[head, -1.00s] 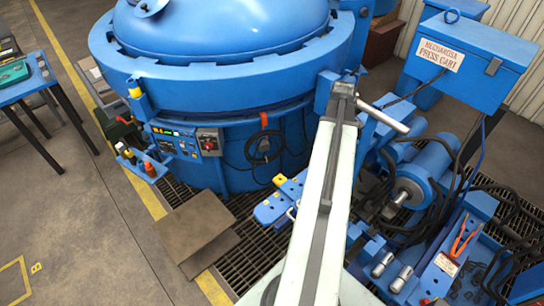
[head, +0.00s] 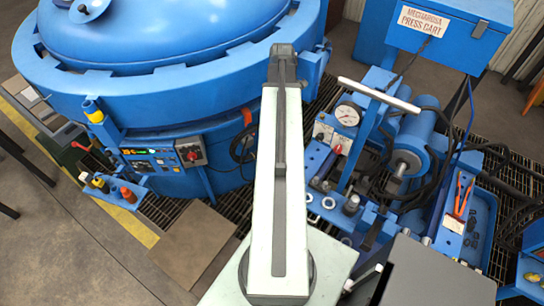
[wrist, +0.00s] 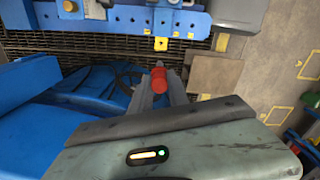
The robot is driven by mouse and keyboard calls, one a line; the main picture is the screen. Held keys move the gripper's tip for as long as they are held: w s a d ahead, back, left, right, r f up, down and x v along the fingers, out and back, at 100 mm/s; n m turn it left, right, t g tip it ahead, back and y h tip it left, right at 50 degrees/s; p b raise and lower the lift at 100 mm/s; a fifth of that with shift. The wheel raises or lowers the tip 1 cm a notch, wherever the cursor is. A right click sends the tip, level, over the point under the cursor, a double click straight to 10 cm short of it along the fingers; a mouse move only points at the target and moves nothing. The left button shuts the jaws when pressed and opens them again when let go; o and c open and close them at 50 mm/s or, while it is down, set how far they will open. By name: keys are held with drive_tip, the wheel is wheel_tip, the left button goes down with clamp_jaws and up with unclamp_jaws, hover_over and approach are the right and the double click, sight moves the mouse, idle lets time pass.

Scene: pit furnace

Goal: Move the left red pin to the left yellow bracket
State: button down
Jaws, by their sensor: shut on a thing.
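My gripper (wrist: 158,86) shows in the wrist view, its two grey fingers shut on a red pin (wrist: 160,79). The pin's red end faces the camera; the rest of it is hidden between the fingers. Beyond it in the wrist view, a small yellow bracket (wrist: 161,44) sticks out from the edge of a blue beam, apart from the pin. I cannot tell whether it is the left one. In the head view the gripper is not in sight, and my pale arm link covers the middle.
The big blue furnace (head: 160,90) stands at the left, with a small shelf (head: 120,200) of coloured items. The blue press cart (head: 450,30) and hydraulic unit (head: 410,155) stand at the right. A brown plate (head: 195,245) lies on the floor. Open floor (head: 60,250) is at the lower left.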

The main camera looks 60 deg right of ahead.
wheel_tip(320, 180, down, 30)
drive_tip(key=m+b, duration=0.4)
drive_tip(key=b, duration=2.5)
drive_tip(key=shift+w+a+b, duration=0.15)
drive_tip(key=shift+a+b, duration=0.1)
drive_tip(key=shift+b, duration=0.15)
wheel_tip(320, 180, down, 11)
drive_tip(key=b, duration=1)
drive_tip(key=shift+r+b, duration=0.2)
drive_tip(key=shift+b, duration=0.2)
drive_tip(key=c, duration=1.2)
unclamp_jaws()
